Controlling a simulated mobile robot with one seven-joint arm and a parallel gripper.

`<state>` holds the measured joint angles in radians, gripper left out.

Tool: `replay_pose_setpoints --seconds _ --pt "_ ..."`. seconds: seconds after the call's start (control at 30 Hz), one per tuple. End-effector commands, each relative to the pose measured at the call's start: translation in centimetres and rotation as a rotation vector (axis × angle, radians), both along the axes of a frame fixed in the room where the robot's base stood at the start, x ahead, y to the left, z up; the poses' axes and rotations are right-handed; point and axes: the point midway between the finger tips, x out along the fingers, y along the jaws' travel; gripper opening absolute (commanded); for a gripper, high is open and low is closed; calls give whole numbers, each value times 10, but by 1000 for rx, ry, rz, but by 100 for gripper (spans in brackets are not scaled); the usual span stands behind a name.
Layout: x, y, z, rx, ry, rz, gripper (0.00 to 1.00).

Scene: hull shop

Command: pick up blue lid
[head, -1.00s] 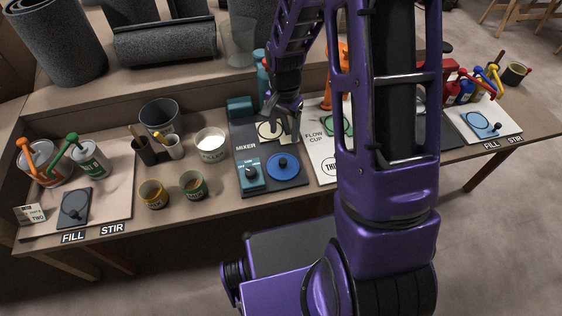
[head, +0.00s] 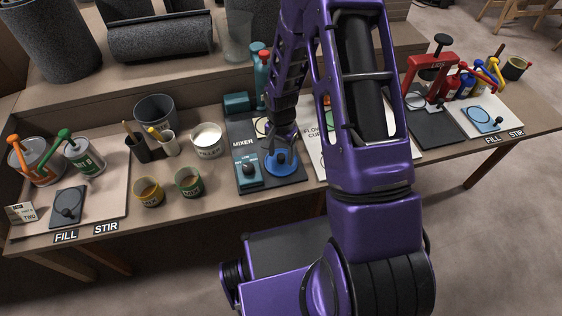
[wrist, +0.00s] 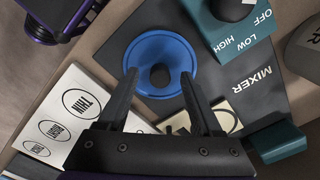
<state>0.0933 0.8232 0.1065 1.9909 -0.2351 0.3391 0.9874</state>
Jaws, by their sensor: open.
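The blue lid (head: 290,167) is a round blue disc with a raised rim and a dark centre. It lies on the dark mixer mat (head: 247,188), to the right of the teal mixer control box (head: 249,171). It also shows in the wrist view (wrist: 150,52), with a dark round knob or hole at its middle. My gripper (head: 280,150) is over the far part of the lid in the head view. In the wrist view my gripper (wrist: 160,80) is open, its two dark fingers on either side of the lid's near part. Whether the fingers touch the lid cannot be told.
The teal control box (wrist: 235,25) stands close beside the lid, and a teal block (wrist: 277,142) is at the mat's other end. A white flow-cup card (wrist: 75,125) lies beside the mat. Small cups (head: 189,181) stand left of the mixer.

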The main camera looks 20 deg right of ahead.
Motion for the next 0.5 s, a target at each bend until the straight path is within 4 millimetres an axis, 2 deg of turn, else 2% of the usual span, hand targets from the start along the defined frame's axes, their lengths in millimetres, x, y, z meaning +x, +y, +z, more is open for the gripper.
replay_pose_setpoints --seconds 0.2,0.27,0.5 --pt "0 0 -1 -1 -1 1 67" --pt "0 0 -1 -1 -1 1 58" --pt "0 0 0 -1 -1 1 15"
